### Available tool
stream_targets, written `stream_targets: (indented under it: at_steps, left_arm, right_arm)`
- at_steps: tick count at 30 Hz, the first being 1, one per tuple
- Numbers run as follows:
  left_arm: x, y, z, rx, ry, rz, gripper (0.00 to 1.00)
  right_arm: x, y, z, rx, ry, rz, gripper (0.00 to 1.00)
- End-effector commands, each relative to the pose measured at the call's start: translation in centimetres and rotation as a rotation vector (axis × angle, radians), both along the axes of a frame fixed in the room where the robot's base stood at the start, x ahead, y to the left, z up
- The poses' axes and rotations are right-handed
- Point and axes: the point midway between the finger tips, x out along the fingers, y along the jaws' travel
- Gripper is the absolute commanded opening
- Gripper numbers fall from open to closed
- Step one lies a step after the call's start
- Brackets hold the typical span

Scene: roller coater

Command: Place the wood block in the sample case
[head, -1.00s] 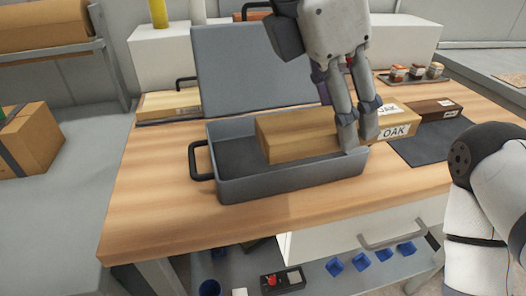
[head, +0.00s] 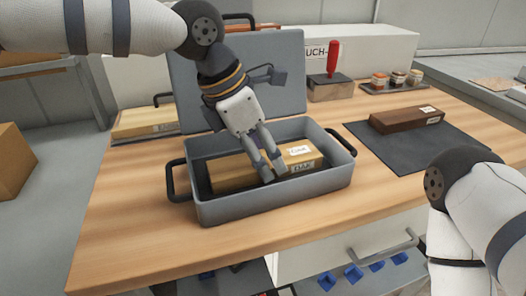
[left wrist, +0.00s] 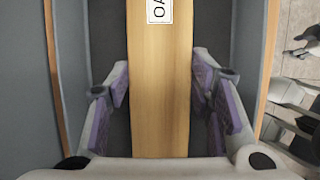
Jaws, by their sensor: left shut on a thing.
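The light wood block (head: 228,173) with OAK labels lies lengthwise inside the open grey sample case (head: 282,203), below its rim. Whether it rests fully on the case floor is hard to tell. The case lid (head: 290,75) stands open behind. My left gripper (head: 274,172) reaches down into the case with its fingers on the right part of the block. In the left wrist view, the block (left wrist: 160,90) runs between the purple finger pads, with dark case floor on both sides. My right arm shows at the right edge, but its gripper is out of view.
A dark brown block (head: 405,119) lies on a dark mat (head: 385,150) at right. A red-handled tool (head: 333,60) on a block and a tray of small jars (head: 396,80) stand behind. Another light block (head: 145,120) sits left of the lid. The table front is clear.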

Motion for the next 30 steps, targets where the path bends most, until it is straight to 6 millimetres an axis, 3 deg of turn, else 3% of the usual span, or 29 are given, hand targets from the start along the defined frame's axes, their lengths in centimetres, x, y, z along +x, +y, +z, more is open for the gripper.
stream_targets:
  at_steps: [3, 4, 6, 7, 17, 30]
  left_arm:
    - [0.0, 0.0, -0.2, -0.001, 0.0, 0.0, 0.08]
    - [0.0, 0.0, -0.3, 0.0, 0.0, 0.0, 0.5]
    - [0.0, 0.0, -0.3, 0.0, 0.0, 0.0, 0.66]
    - [0.0, 0.0, -0.3, 0.0, 0.0, 0.0, 0.68]
    - [0.0, 0.0, 0.2, -0.001, -0.001, 0.001, 0.68]
    - [-1.4, 3.7, 9.9, -0.002, -0.002, 0.002, 0.68]
  right_arm:
    - [0.1, 0.0, 0.0, 0.0, -0.002, 0.0, 0.4]
    - [0.1, 0.0, 0.0, 0.0, -0.002, 0.0, 0.4]
    - [0.0, 0.0, 0.0, 0.0, -0.001, 0.0, 0.4]
    - [0.0, 0.0, 0.0, 0.0, -0.001, 0.0, 0.4]
    - [0.0, 0.0, 0.0, 0.0, 0.001, 0.0, 0.4]
    - [0.7, 0.0, 0.7, 0.0, -0.025, 0.0, 0.4]
